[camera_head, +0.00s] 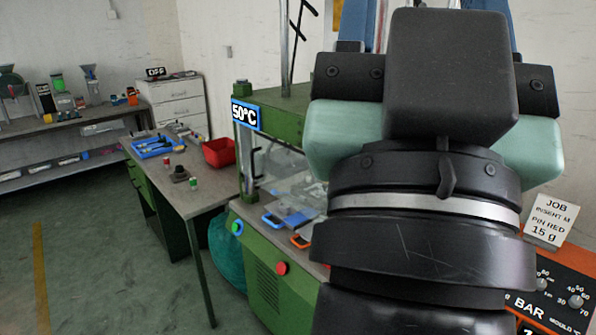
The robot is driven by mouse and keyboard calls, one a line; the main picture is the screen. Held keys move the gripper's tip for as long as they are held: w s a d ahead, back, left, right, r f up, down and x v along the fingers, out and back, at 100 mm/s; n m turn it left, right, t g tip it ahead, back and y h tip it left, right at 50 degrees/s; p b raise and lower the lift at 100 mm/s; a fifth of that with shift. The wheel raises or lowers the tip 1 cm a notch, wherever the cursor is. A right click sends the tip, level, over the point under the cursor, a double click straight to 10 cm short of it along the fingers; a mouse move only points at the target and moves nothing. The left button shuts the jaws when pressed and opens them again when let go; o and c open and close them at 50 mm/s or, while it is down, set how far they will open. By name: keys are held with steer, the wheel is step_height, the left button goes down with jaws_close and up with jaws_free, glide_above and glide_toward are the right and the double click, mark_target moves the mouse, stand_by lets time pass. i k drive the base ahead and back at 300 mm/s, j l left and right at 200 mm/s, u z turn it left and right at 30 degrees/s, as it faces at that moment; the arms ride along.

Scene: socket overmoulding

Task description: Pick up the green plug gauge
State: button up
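A small upright piece with a green part (193,183) stands near the front right of the grey-topped bench (170,206); it looks like the green plug gauge, but it is too small to tell for sure. A similar piece with a red part (167,162) stands behind it to the left, and a dark block (180,174) is between them. My gripper (450,80) fills the right foreground, seen from behind, far from these pieces. Its fingertips are hidden, so I cannot see whether it is open or holds anything.
A blue tray (152,152) and a red bin (218,152) are on the bench. The green press (262,262) with a 50°C sign stands right of the bench. White drawers (178,105) and a shelf bench (75,122) are behind. Floor is clear at left.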

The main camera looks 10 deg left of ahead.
mark_target(192, 183)
steer(key=i+j+u, duration=1)
steer(key=i+u, duration=0.35)
steer(key=i, duration=1.25)
